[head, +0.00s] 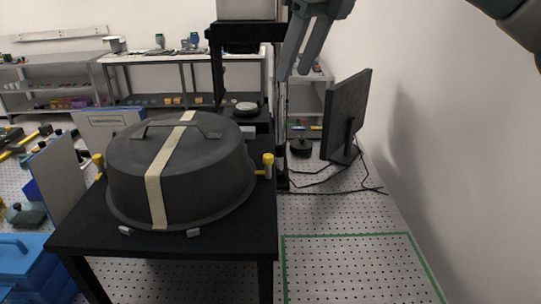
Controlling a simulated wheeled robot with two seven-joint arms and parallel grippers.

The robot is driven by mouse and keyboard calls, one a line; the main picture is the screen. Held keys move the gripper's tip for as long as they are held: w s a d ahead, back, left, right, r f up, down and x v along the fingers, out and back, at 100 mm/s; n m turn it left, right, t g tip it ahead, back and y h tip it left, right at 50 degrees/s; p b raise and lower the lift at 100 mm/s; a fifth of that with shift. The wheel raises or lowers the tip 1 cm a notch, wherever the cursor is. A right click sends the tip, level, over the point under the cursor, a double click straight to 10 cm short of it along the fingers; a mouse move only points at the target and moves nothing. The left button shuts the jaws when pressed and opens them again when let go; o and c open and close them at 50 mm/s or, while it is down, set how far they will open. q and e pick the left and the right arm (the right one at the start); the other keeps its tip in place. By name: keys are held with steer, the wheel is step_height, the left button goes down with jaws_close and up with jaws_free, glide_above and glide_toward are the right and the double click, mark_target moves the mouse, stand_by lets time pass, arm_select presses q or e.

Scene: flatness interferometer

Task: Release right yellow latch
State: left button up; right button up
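The right yellow latch (268,164) stands upright at the right side of a dark round cover (190,170) on a black table. A second yellow latch (99,165) is at the cover's left side. My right gripper (292,73) hangs in the upper middle of the head view, above the right latch in the picture and apart from it. Its two grey fingers point down with a gap between them, and nothing is held. My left gripper is not in view.
The cover has a handle (178,127) and a beige strap (160,180). A black post and stage (246,108) stand behind it. A monitor (346,112) with cables stands to the right. The perforated bench (345,265) with a green outline is clear at front right.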

mark_target(268, 156)
step_height(268, 156, down, 5)
steer(key=b, duration=0.4)
steer(key=shift+w, duration=0.1)
steer(key=shift+w+f, duration=0.1)
steer(key=shift+f, duration=0.05)
steer(key=p+x, duration=0.6)
steer(key=x, duration=1.1)
steer(key=shift+a+f, duration=0.1)
jaws_close()
